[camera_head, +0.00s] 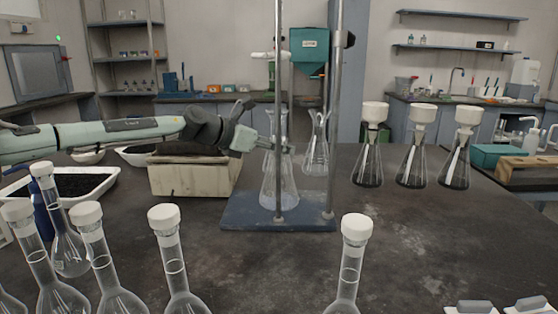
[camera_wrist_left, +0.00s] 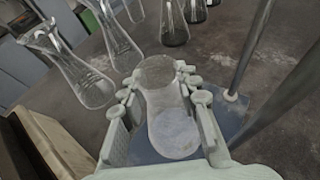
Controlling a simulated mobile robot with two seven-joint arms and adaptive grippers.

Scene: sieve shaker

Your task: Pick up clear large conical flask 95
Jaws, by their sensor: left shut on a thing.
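A clear conical flask (camera_head: 279,186) stands upright over the blue base of a metal stand, partly behind its front rod. My left gripper (camera_head: 266,145) reaches in from the left and is shut around the flask's neck. In the left wrist view the flask (camera_wrist_left: 174,134) sits between both fingers of the gripper (camera_wrist_left: 160,84), with its body above the blue plate. I cannot tell whether its bottom touches the plate. A second clear flask (camera_head: 316,158) stands behind the stand to the right. My right gripper does not show.
The stand's base (camera_head: 240,215) and upright rods (camera_head: 336,100) are close to the gripper. A beige box (camera_head: 190,178) lies under my left arm. Funnel-topped flasks (camera_head: 416,165) stand at the right. White-capped volumetric flasks (camera_head: 170,250) line the front.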

